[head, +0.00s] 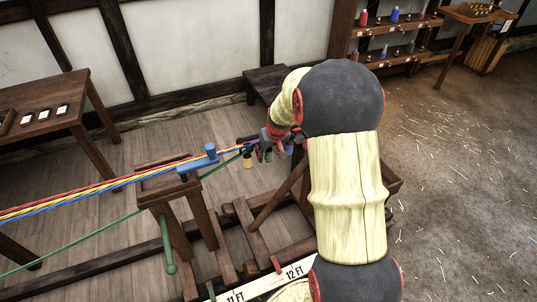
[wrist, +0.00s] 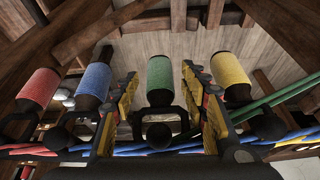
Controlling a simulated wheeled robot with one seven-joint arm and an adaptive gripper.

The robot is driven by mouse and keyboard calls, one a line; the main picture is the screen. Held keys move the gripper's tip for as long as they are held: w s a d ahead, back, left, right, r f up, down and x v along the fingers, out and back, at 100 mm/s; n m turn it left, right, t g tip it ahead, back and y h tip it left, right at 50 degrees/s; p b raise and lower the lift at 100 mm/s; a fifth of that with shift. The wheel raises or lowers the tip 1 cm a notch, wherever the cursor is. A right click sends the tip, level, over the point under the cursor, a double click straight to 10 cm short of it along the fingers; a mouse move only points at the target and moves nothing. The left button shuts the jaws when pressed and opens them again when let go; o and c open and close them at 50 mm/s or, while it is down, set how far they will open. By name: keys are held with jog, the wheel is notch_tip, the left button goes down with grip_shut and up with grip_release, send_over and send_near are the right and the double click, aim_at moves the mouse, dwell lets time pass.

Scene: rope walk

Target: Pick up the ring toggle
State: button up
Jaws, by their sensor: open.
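Several coloured handles with dark ends show in the wrist view: a red one (wrist: 40,88), a blue one (wrist: 95,80), a green one (wrist: 159,80) and a yellow one (wrist: 231,70). I cannot tell from the pictures which is the ring toggle. My gripper (wrist: 160,70) is open, with its yellow and black fingers on either side of the green handle. Whether they touch it is unclear. A dark bracket and a round knob show below the green handle. In the head view my gripper (head: 265,143) is at the handles, partly hidden by my arm.
Blue, yellow and red ropes (head: 100,187) run left over a wooden stand (head: 168,180) with a blue piece (head: 211,157). A table (head: 45,115) stands left; a shelf (head: 390,55) stands behind. Open floor (head: 460,170) lies right.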

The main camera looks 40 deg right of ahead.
jog(key=shift+w+d+f, duration=0.1)
jog(key=shift+w+f, duration=0.1)
jog(key=shift+f, duration=0.45)
jog(key=shift+c, duration=0.7)
jog(key=c, duration=1)
jog(key=shift+o, duration=0.2)
jog(key=shift+r, duration=0.1)
